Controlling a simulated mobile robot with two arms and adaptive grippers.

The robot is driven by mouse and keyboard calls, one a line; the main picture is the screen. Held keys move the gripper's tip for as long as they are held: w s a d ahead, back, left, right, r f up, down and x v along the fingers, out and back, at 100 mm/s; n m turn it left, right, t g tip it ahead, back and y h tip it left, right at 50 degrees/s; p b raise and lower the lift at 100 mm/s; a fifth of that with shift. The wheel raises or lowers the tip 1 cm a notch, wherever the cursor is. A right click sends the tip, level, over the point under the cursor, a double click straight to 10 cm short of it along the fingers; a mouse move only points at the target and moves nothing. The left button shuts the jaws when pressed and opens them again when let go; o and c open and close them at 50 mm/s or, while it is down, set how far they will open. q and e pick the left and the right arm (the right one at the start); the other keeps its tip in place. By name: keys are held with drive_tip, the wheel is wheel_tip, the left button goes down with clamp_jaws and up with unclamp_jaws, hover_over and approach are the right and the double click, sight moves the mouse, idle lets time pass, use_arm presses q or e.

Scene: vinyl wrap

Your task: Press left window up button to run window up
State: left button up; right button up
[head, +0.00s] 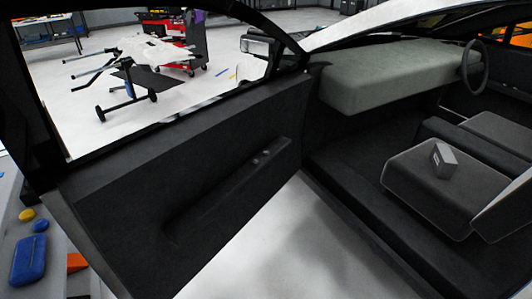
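The open car door (225,168) stands across the middle of the head view, its dark inner panel facing me. A long armrest (222,195) runs along it. Small grey window buttons (256,161) sit near the armrest's far end; which one raises the window cannot be made out. The window opening (170,85) above the panel shows the workshop clearly, with no glass edge that I can make out. Neither my left nor my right gripper is in view.
The car's seat (435,187) with a small grey box (444,158), the dashboard (375,75) and steering wheel (474,66) are at right. Bare floor (285,240) lies between door and sill. A cart (30,245) with a blue pouch (28,261) is at lower left.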

use_arm(q)
clamp_jaws()
idle(1.3)
